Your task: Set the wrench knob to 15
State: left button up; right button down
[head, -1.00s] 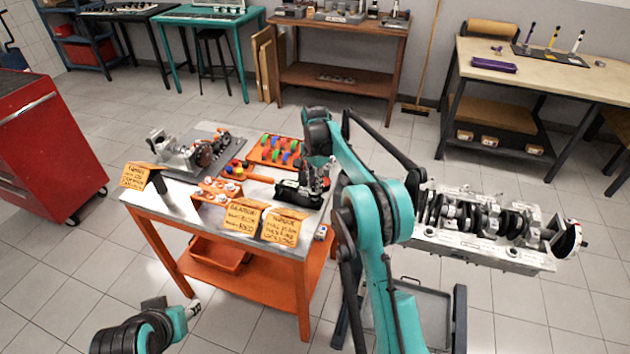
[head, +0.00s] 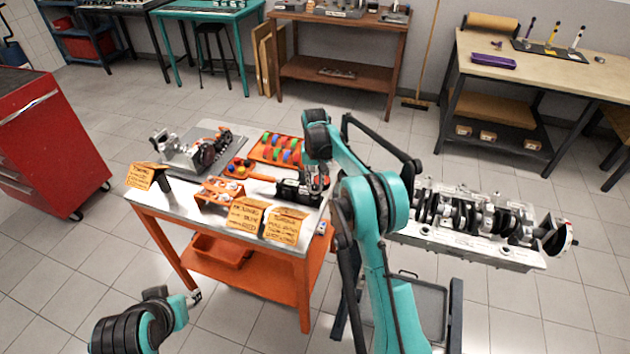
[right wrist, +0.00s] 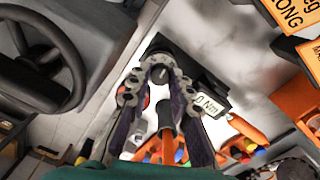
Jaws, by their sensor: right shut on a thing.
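The torque wrench is a dark unit with a small display (right wrist: 208,105) reading "0 Nm" in the right wrist view. In the head view the dark unit (head: 292,191) lies at the right side of the orange-framed table. Its round black knob (right wrist: 160,72) sits between my right fingertips. My right gripper (right wrist: 160,82) is shut on the knob; it also shows in the head view (head: 318,178), partly hidden by my arm. The knob's setting marks cannot be read. My left gripper (head: 192,298) is low at the front left, away from the table, its fingers too small to judge.
On the table (head: 185,208) stand an orange tray of coloured parts (head: 277,150), a metal fixture (head: 190,152), an orange holder (head: 222,194) and several note cards (head: 246,214). An engine block with crankshaft (head: 480,225) stands to the right. A red cabinet (head: 45,135) is at left.

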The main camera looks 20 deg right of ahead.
aim_at(315, 186)
jog(key=n, duration=0.4)
jog(key=shift+n+p, duration=0.3)
jog(key=shift+p, duration=0.1)
jog(key=n, duration=0.5)
jog(key=shift+p, duration=0.35)
jog(key=c, duration=1.3)
grip_release()
jog(key=shift+c, duration=0.2)
notch_tip(315, 186, up, 12)
